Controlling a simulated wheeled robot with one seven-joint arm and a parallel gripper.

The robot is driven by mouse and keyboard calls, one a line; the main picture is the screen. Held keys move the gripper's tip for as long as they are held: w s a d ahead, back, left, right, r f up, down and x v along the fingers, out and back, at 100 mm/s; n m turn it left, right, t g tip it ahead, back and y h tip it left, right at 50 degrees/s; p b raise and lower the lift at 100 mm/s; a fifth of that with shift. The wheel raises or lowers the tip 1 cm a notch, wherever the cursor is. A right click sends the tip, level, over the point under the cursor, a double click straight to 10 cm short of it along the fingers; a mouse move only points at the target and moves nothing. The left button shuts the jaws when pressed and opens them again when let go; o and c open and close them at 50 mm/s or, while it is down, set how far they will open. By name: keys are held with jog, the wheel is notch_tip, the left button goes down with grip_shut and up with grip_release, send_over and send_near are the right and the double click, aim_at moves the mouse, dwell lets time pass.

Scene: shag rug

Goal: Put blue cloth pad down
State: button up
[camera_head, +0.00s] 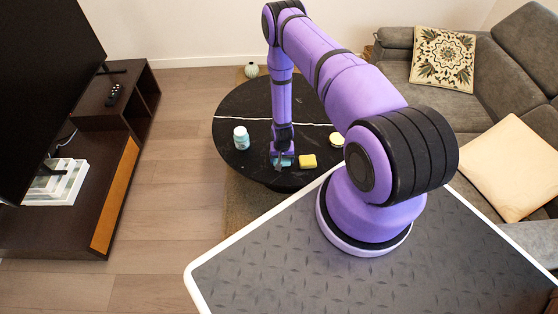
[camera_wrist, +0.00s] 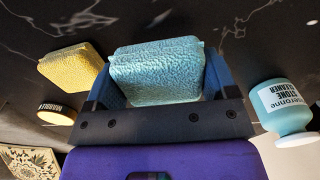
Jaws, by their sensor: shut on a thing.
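The blue cloth pad (camera_wrist: 156,72) sits between the two fingers of my gripper (camera_wrist: 158,82) in the wrist view. The fingers are shut on it from both sides. In the head view my gripper (camera_head: 282,160) points down at the near part of the round black table (camera_head: 240,108), with a little of the blue pad (camera_head: 286,162) showing at its tip. The pad is at or very close to the tabletop; I cannot tell whether it touches.
A yellow sponge (camera_head: 308,161) lies just right of the pad. A round tin (camera_head: 337,139) stands farther right. A blue-white cleaner bottle (camera_head: 241,138) stands to the left. A small vase (camera_head: 251,70) is beyond the table. A grey sofa (camera_head: 400,62) stands at the right.

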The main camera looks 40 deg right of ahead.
jog(key=shift+w+f, duration=0.1)
jog(key=shift+w, duration=0.6)
jog(key=shift+w+f, duration=0.2)
jog(key=shift+f, duration=0.4)
jog(key=shift+w+f, duration=0.15)
jog(key=shift+f, duration=1)
jog(key=shift+f, duration=0.1)
jog(key=o, duration=0.9)
jog(key=shift+f, duration=0.1)
